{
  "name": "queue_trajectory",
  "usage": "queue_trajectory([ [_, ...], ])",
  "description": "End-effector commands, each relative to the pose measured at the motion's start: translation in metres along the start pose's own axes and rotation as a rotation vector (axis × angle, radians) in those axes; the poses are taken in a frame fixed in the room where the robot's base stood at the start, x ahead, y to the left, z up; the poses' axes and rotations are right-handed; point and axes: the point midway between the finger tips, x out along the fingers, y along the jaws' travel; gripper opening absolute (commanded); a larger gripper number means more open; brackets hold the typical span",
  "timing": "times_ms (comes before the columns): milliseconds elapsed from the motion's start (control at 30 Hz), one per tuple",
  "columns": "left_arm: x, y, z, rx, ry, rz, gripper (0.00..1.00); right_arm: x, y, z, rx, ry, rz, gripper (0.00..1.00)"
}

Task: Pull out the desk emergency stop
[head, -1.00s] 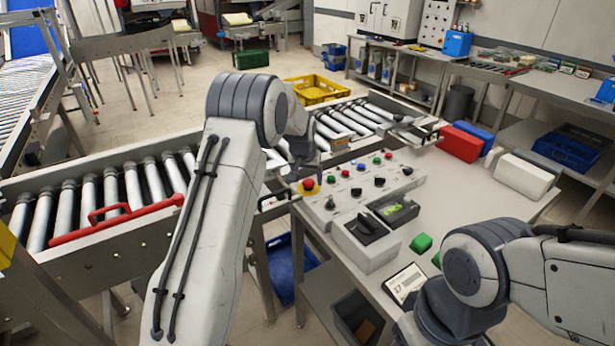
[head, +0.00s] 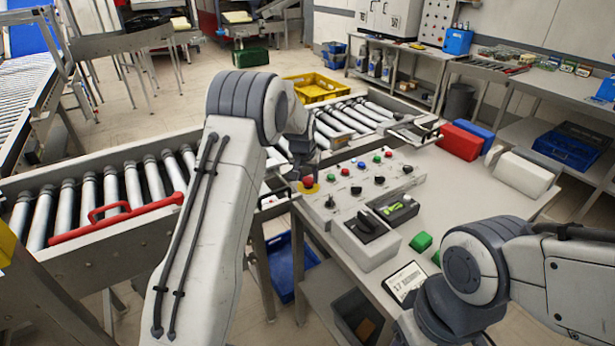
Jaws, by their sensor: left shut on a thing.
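The desk emergency stop (head: 308,182) is a red mushroom button on a yellow base. It sits at the left end of the grey control panel (head: 345,198) on the desk. My left gripper (head: 305,175) comes down over it from behind my left arm and is shut on the red button; the fingers show only small and partly hidden. My right arm is at the lower right, and its gripper is out of view.
A roller conveyor (head: 140,235) with a red handle (head: 115,218) runs left of the desk. A card reader-like box (head: 365,240), green blocks (head: 420,242) and a tablet (head: 404,282) lie on the desk. Red (head: 460,142) and white (head: 522,175) boxes stand at its far right.

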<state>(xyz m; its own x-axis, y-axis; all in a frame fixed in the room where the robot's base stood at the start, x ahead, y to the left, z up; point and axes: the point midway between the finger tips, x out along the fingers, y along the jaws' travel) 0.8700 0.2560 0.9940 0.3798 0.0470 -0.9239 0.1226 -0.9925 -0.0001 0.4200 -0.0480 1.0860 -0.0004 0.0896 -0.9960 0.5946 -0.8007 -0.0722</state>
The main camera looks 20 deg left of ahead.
Motion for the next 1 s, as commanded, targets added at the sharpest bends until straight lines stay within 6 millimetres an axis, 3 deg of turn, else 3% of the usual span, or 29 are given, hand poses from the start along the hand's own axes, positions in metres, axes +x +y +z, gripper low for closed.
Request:
queue_trajectory([
  [867,0.0,0.0,0.0,0.0,-0.001,0.0,0.0,0.0,0.0,0.0,0.0,0.0,0.0,0.5],
  [1000,-0.011,0.0,-0.005,0.0,0.002,0.0,0.0,-0.007,-0.001,0.0,0.0,0.0,0.0,0.5],
])
